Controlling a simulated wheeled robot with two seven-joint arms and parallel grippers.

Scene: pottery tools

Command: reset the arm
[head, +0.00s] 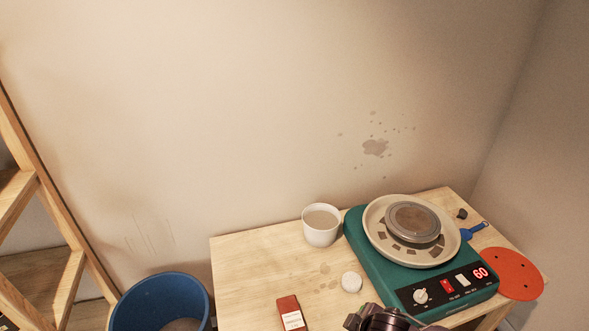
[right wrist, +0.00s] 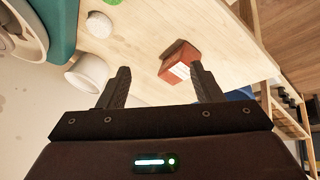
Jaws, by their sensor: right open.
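My right gripper shows in the right wrist view (right wrist: 160,88) with its two dark fingers wide apart and nothing between them. It is above the wooden table (right wrist: 140,65), clear of the things on it. In the head view a dark part of my arm shows at the bottom edge, in front of the green pottery wheel (head: 370,270); no fingertips show there. My left gripper is in neither view.
A white cup (head: 321,226), a small white round piece (head: 351,282) and a red-brown box (head: 291,313) stand left of the wheel. An orange disc (head: 515,274) and a blue-handled tool (head: 474,230) lie right. A blue bucket (head: 160,302) stands left of the table.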

